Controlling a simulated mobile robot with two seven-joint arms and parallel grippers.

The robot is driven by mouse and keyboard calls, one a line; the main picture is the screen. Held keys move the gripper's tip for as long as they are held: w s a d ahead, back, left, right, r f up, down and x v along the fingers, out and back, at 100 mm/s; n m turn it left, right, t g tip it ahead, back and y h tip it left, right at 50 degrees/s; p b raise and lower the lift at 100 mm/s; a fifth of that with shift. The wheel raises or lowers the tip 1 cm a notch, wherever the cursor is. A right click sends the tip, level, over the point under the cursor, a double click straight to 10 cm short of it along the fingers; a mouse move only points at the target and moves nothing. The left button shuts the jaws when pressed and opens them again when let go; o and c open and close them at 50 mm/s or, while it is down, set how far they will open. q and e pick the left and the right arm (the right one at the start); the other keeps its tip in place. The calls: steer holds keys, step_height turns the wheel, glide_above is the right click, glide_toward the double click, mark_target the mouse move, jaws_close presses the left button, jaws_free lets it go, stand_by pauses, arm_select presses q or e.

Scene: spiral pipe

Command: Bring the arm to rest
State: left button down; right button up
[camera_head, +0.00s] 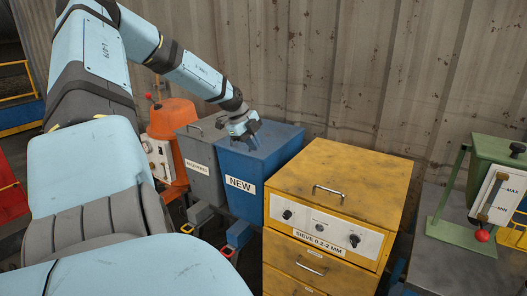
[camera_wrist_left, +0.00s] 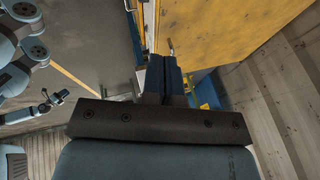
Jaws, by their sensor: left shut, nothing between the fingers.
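My left arm (camera_head: 90,60) comes in from the left and bends over at the top of the head view. My left gripper (camera_head: 247,130) points down just over the top of the blue bin marked NEW (camera_head: 241,186). I cannot tell whether it touches the bin. In the left wrist view my left gripper's two dark fingers (camera_wrist_left: 166,75) are pressed together with nothing between them. Pale blue parts of my body show at the left of that view. A small dark gripper-like end (camera_wrist_left: 48,98) there may be my right gripper, too small to judge.
A grey bin (camera_head: 203,160) and an orange machine (camera_head: 172,128) stand left of the blue bin. A yellow sieve cabinet (camera_head: 345,180) stands close on its right. A green stand (camera_head: 462,190) is at the far right. A corrugated wall (camera_head: 330,60) runs behind.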

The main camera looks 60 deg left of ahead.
arm_select(q)
steer(key=shift+s+d+r, duration=0.15)
steer(key=shift+s+r, duration=0.35)
steer(key=shift+r, duration=0.2)
steer(key=shift+f, duration=0.1)
